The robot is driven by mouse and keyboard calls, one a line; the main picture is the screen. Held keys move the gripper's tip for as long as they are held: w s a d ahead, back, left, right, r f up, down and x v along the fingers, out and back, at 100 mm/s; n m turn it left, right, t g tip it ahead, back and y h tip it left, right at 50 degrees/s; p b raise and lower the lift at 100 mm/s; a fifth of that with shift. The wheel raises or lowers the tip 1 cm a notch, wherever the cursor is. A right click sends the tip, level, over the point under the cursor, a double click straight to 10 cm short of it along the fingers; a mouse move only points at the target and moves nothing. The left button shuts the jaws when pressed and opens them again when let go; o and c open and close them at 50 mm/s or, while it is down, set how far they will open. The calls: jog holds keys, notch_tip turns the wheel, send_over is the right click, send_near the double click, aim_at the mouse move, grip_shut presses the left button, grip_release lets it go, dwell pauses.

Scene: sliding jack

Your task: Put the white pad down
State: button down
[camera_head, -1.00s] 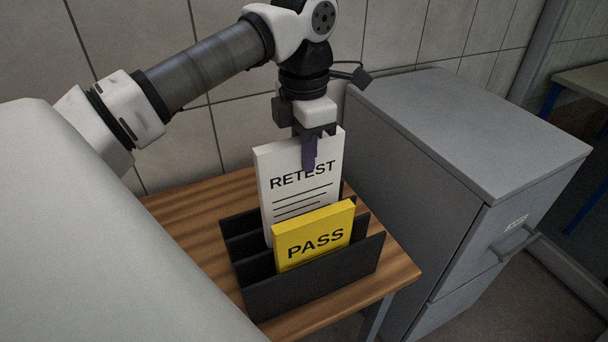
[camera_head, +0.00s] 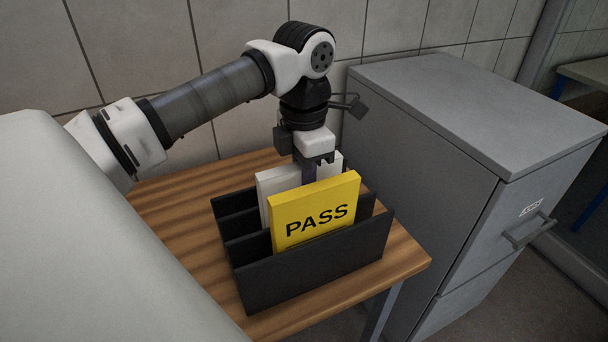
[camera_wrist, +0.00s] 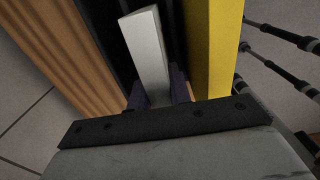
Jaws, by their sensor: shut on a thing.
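The white pad (camera_head: 276,180) stands upright in the black rack (camera_head: 318,266), in a slot behind the yellow pad. Most of its front face is hidden by the yellow pad, and its lower edge is out of sight. My gripper (camera_head: 309,172) is shut on the top of the white pad, its fingers pointing down. In the wrist view the white pad's top edge (camera_wrist: 147,52) lies between the two purple fingers. The yellow PASS pad (camera_head: 314,212) stands upright in the front slot, just in front of my fingers.
The rack stands on a wooden table (camera_head: 176,222). A grey filing cabinet (camera_head: 455,130) stands close on the right. A tiled wall (camera_head: 140,45) is behind. Bare table lies to the left of the rack.

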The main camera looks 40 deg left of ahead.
jog(key=shift+f, duration=0.15)
jog(key=c, duration=1.7)
grip_release()
jog(key=shift+f, duration=0.1)
jog(key=shift+c, duration=0.2)
jog(key=o, duration=0.5)
jog(key=shift+c, duration=0.2)
notch_tip(320, 180, up, 12)
jog(key=p, duration=0.8)
jog(key=shift+r, duration=0.25)
